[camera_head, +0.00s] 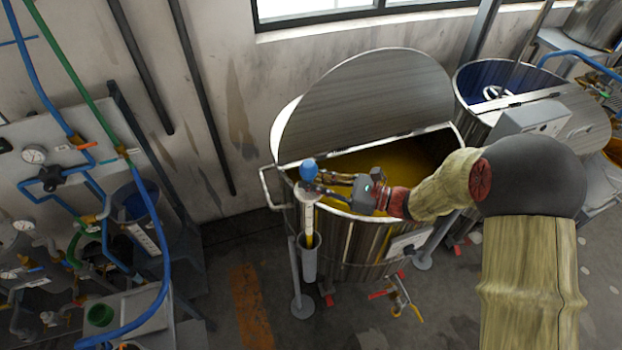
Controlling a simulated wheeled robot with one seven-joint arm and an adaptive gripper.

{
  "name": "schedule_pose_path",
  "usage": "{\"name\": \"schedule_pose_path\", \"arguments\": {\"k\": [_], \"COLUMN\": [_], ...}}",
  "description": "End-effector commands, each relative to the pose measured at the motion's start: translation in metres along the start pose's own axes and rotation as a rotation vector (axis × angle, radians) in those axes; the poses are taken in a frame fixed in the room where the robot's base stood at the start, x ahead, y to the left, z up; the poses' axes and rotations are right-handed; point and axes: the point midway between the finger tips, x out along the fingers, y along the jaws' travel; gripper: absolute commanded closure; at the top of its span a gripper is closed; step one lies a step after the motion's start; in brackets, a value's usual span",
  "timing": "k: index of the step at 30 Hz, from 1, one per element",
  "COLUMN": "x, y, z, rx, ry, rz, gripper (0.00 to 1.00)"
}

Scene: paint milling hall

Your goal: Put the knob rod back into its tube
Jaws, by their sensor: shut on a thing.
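The knob rod has a round blue knob (309,170) on top. Its pale shaft (307,213) hangs roughly upright below the knob, with a yellow lower part. My gripper (320,183) reaches in from the right and is shut on the rod just under the knob. The grey tube (309,265) stands upright at the outer front-left side of the open vat. The rod's lower end shows at the tube's mouth; I cannot tell how far inside it is. The fingers partly hide the rod's top.
The steel vat (362,245) holds yellow paint, its lid (365,105) raised behind. A second vat (492,80) stands at the right. A panel with blue pipes and gauges (34,155) is at the left. Floor between panel and vat is open.

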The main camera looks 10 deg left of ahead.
Motion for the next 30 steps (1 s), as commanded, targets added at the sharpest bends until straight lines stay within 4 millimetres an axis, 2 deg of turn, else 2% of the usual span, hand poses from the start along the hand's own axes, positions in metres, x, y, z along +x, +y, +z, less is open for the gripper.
{"name": "schedule_pose_path", "arguments": {"k": [24, 30], "x": [0.000, 0.000], "y": [-0.001, -0.001], "z": [-0.038, -0.041], "rx": [-0.001, -0.001], "ry": [-0.001, -0.001], "rz": [0.000, 0.000], "gripper": [1.00, 1.00]}}
